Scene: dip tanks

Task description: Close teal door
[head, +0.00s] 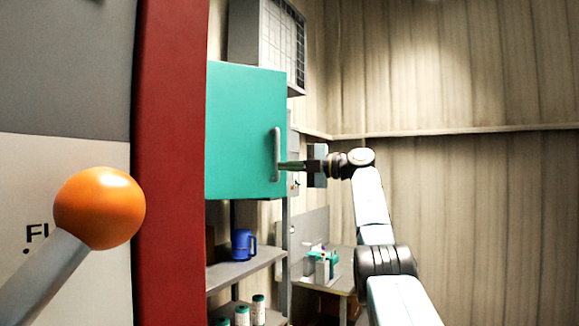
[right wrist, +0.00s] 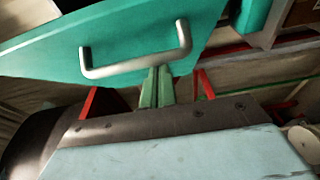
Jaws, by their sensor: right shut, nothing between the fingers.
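The teal door (head: 240,125) is a flat panel left of centre in the head view, with a grey upright bar handle (head: 277,153) near its right edge. In the right wrist view the door (right wrist: 40,52) fills the upper left, and its handle (right wrist: 130,67) crosses above the fingers. My right gripper (head: 284,165) reaches in from the right. Its green fingers (right wrist: 157,78) are shut with nothing between them, and their tips are at the handle bar. I cannot tell whether they touch the handle or the door. My left gripper is not in view.
A red post (head: 172,160) and an orange ball-topped lever (head: 100,207) stand close on the left. Below the door, a shelf (head: 245,268) holds a blue mug (head: 242,244). A table (head: 335,284) with small items stands behind. The right side shows bare wall.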

